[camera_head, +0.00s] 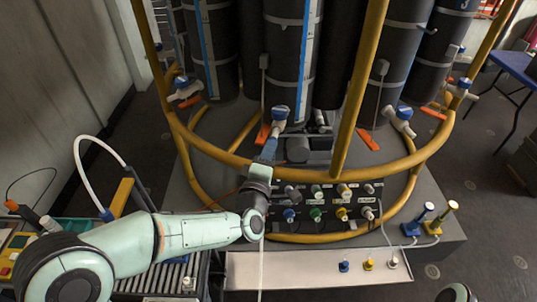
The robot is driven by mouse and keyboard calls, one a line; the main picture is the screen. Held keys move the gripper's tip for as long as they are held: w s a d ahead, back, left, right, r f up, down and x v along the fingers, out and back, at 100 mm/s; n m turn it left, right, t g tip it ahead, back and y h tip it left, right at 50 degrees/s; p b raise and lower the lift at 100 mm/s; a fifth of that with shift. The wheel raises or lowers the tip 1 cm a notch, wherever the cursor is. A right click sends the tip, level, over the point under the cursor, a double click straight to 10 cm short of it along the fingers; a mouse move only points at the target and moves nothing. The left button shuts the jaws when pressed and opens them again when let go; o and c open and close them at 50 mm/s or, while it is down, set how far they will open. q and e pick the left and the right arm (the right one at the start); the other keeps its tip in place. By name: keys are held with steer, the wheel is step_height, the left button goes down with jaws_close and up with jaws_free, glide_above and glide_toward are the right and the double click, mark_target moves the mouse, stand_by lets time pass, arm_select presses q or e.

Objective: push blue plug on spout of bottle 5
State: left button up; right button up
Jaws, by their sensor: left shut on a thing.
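My left gripper (266,160) reaches in from the left, over the panel, up to the spout of the middle dark bottle (290,80). It is shut on the blue plug (269,148), which is small and mostly hidden by the fingers. Just above the fingertips is the white spout (279,124) with a blue valve cap (280,112). The plug is close below the spout; I cannot tell whether they touch. The bottle's number cannot be read. My right gripper is not in view.
A yellow ring rail (225,157) and upright (360,85) surround the bottles. A connector panel (322,205) is below the gripper. A front ledge (300,272) holds another blue plug (344,266). Blue-topped and yellow-topped tools (440,218) stand at the right.

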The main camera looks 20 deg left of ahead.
arm_select(q)
steer(key=shift+b, duration=0.4)
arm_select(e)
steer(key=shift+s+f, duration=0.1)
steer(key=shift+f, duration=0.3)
arm_select(q)
steer(key=shift+w, duration=0.5)
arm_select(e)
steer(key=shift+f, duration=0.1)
arm_select(q)
steer(key=o, duration=1)
steer(key=shift+o, duration=0.2)
steer(key=s+b, duration=0.1)
steer(key=s, duration=1.2)
steer(key=shift+s, duration=0.15)
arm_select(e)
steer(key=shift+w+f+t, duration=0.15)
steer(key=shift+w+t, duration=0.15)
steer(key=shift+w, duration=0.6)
arm_select(q)
steer(key=shift+d, duration=0.1)
